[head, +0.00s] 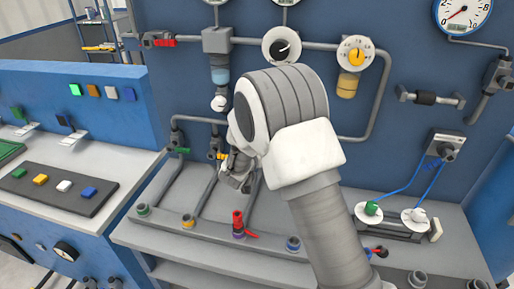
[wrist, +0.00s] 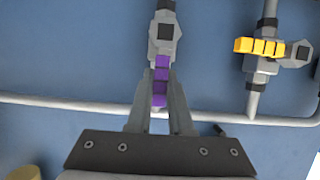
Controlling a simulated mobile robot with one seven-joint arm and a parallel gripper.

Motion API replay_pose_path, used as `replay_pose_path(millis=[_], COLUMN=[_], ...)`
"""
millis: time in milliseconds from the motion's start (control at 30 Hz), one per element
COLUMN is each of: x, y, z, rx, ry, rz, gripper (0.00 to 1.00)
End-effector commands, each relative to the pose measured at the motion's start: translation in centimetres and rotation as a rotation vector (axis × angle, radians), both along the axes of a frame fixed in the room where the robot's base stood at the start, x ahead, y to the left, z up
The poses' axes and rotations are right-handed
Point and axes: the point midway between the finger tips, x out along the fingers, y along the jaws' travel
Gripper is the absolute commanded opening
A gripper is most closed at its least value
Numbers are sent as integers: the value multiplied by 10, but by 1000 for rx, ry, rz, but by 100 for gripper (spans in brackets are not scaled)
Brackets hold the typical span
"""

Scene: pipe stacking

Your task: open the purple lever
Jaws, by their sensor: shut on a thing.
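The purple lever (wrist: 160,68) is in the wrist view, on a grey valve body (wrist: 164,32) on a vertical pipe. It hangs straight down from the valve, roughly in line with the pipe. My gripper (wrist: 160,88) is shut on the lever, one finger on each side of it. In the head view my gripper (head: 236,172) is at the pipework against the blue wall, and my arm hides the purple lever there.
A yellow lever (wrist: 259,46) on a nearby valve lies crosswise to its pipe, right of my gripper in the wrist view. A green lever (head: 182,150) is to the left in the head view. A red valve (head: 239,220) stands on the bench (head: 190,240) below.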

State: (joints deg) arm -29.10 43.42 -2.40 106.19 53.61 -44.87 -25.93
Motion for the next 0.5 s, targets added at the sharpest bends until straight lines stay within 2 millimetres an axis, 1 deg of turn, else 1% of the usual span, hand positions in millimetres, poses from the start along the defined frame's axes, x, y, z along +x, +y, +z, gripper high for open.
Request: replay_pose_path(millis=[200,233,300,367,400,500], x=[1,1,1,1,1,0], y=[1,1,1,1,1,1], z=[1,1,1,1,1,1], rx=[-1,-1,-1,0,-1,-1], ry=[-4,-4,-3,-3,-2,-2], rz=[4,4,4,3,2,2], gripper=[0,22,35,46,49,49])
